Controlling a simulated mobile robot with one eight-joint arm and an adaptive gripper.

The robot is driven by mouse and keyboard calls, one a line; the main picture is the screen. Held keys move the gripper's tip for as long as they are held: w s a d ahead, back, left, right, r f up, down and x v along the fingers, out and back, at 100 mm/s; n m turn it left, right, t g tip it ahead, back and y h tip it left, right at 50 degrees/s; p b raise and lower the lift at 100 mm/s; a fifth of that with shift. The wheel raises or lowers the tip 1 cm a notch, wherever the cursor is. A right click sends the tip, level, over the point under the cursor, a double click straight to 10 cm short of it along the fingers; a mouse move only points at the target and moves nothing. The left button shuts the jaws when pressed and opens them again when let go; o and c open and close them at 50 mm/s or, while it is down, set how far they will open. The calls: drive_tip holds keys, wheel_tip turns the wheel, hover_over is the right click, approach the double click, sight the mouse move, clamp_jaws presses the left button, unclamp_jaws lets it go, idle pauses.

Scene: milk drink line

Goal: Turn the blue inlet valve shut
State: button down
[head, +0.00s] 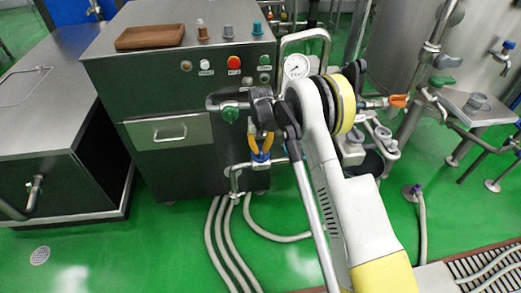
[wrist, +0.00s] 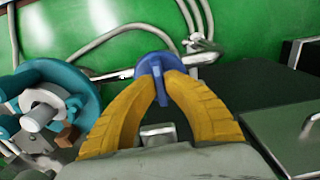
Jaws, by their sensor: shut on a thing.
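The blue inlet valve (wrist: 152,66) is a round blue handle with a raised grip bar, at the top middle of the wrist view. My gripper (wrist: 163,82) has yellow fingers that are shut on the blue valve's grip, one finger on each side. In the head view my gripper (head: 261,150) points down at the front of the steel cabinet, with the blue valve (head: 261,158) just below its fingertips. The valve sits on a pipe near the floor. The fingers hide part of the handle.
The steel cabinet (head: 185,75) carries a wooden tray (head: 150,36) and has buttons and a drawer (head: 168,131). A pressure gauge (head: 297,65) and pipes stand close to my arm. Pale hoses (head: 222,235) run over the green floor. A teal pump (wrist: 60,90) is at left in the wrist view.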

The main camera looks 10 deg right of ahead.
sight(260, 149)
idle(0.4)
drive_tip(key=c, duration=1.5)
unclamp_jaws()
wheel_tip(260, 149, up, 12)
